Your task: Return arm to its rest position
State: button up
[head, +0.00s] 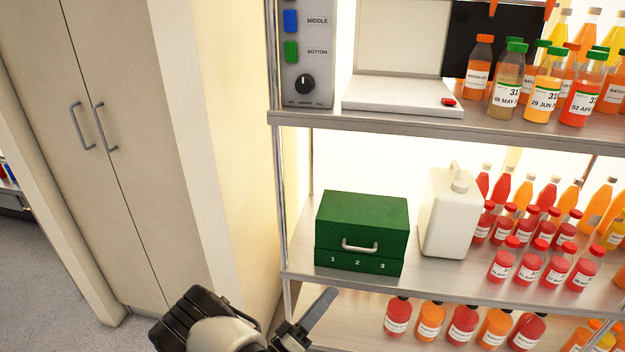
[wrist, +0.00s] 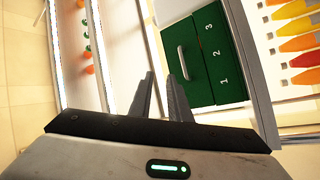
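My gripper (head: 318,315) is at the bottom middle of the head view, in front of the shelf and below the green box. In the wrist view, the two dark fingers of the gripper (wrist: 160,76) stand apart with nothing between them, so it is open and empty. The green box (head: 361,227) with a metal handle and the numbers 1, 2, 3 sits on the middle shelf. It also shows in the wrist view (wrist: 205,60), turned sideways beyond the fingers. The rest of my arm is mostly out of the picture.
The metal shelf (head: 450,277) holds a white jug (head: 450,213) and several juice bottles. Above are a control panel (head: 305,60) and a white device (head: 402,98). A shelf post (head: 280,170) stands near my gripper. A tall cabinet (head: 105,130) is on the left, with open floor (head: 60,285) before it.

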jog(key=w+a+r+m+g+y+b, duration=0.1)
jog(key=w+r+m+g+y, duration=0.15)
jog(key=w, duration=0.35)
jog(key=w+a+r+m+g+y+b, duration=0.1)
jog(key=w+y, duration=0.3)
jog(key=w, duration=0.3)
notch_tip(320, 180, up, 11)
jog(key=w+a+y+b, duration=0.2)
jog(key=y, duration=0.6)
jog(key=s+d+r+n+g+y+b, duration=0.2)
jog(key=s+d+r+g+y+b, duration=0.15)
jog(key=s+r, duration=0.75)
jog(key=s+d+f+g+h, duration=0.1)
jog(key=s+d, duration=0.3)
jog(key=s, duration=0.4)
jog(key=s+d+f+g+h+b, duration=0.1)
jog(key=s+d, duration=0.2)
jog(key=s, duration=0.5)
jog(key=s+d+f+g, duration=0.1)
jog(key=s+d, duration=0.3)
jog(key=s, duration=0.4)
notch_tip(320, 180, up, 28)
jog(key=p, duration=2.7)
jog(key=shift+s+d+f+h+p, duration=0.15)
jog(key=shift+s+f+h+p, duration=0.1)
jog(key=shift+s+h+p, duration=0.1)
